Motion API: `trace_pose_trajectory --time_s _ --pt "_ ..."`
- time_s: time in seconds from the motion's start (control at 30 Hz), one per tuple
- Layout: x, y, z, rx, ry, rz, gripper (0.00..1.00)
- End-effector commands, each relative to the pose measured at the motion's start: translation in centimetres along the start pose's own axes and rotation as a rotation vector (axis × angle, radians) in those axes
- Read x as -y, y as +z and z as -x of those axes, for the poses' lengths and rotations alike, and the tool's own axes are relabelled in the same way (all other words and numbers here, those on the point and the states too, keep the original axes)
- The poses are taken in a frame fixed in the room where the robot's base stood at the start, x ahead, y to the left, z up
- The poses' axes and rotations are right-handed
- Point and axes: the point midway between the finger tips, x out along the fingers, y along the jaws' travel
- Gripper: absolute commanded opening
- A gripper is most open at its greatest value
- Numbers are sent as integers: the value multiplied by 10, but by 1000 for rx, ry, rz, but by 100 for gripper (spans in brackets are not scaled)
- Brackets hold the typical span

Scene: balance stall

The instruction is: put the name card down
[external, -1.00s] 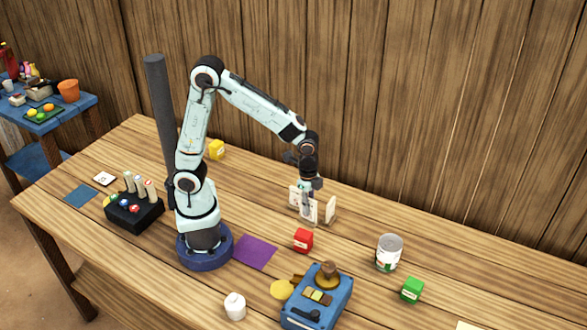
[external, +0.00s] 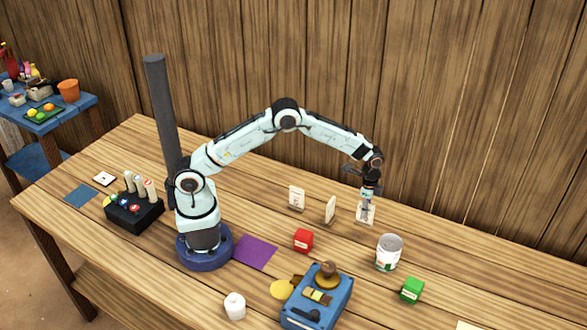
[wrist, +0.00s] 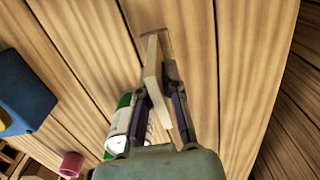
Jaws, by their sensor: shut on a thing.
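My gripper (external: 368,203) is shut on a pale name card (external: 364,216), which it holds upright near the back of the table. In the wrist view the card (wrist: 152,70) stands edge-on between the two fingertips (wrist: 158,78). Its lower end is at or close to the wooden tabletop; I cannot tell whether it touches. Two other upright cards stand to its left: one with a dark mark (external: 297,198) and one turned more sideways (external: 330,210).
The tabletop right of the card is clear.

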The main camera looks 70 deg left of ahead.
Motion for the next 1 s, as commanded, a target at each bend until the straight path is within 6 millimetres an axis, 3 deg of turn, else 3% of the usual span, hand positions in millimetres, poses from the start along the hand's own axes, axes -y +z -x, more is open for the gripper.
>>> trace_pose_trajectory --time_s 0.17,0.37,0.73,0.8,0.83,1.0 --pt "5 -7 -11 0 0 0 0" --pt "5 -7 -40 1 1 0 0" --pt "5 -7 -44 0 0 -1 0" --pt "5 -7 -44 -1 0 -1 30" --pt "5 -7 -44 -1 0 -1 34" --pt "5 -7 -44 -1 0 -1 34"
